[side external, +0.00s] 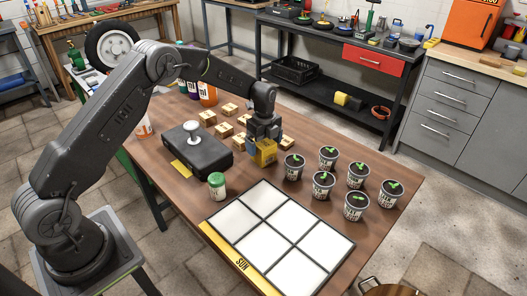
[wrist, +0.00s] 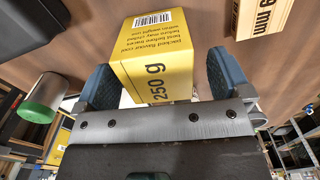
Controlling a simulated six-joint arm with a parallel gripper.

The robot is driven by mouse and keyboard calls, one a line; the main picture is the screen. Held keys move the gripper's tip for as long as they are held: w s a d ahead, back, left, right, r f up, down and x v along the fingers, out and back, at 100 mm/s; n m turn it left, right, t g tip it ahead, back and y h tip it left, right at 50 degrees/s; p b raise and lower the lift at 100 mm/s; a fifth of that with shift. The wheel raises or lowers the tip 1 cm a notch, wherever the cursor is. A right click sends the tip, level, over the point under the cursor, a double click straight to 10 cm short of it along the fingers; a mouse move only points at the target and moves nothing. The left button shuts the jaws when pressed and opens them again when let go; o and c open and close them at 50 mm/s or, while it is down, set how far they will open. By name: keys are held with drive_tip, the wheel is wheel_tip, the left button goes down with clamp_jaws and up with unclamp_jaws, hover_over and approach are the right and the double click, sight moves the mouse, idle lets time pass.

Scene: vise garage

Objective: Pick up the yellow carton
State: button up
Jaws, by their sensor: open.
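The yellow carton (side external: 265,155) stands on the wooden table, just behind the white-panelled board. In the wrist view the carton (wrist: 157,55) shows a barcode and "250 g" printing. My gripper (side external: 264,137) is down at the carton, pointing at the table. In the wrist view its two blue-padded fingers (wrist: 160,84) are on either side of the carton. The jaws are open, and a small gap shows at the right finger; contact on the left side is hard to judge. The carton's lower part is hidden by the gripper body in the wrist view.
Several small tan boxes (side external: 222,130) lie close behind and left of the carton. Several potted seedlings (side external: 323,184) stand to the right. A black device with a white knob (side external: 197,154) and a green-lidded jar (side external: 217,190) are left. The panelled board (side external: 322,252) lies in front.

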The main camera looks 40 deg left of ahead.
wheel_tip(320, 180, down, 3)
drive_tip(key=shift+s+f, duration=0.1)
drive_tip(key=shift+f, duration=0.05)
drive_tip(key=c, duration=1.1)
drive_tip(key=shift+c, duration=0.2)
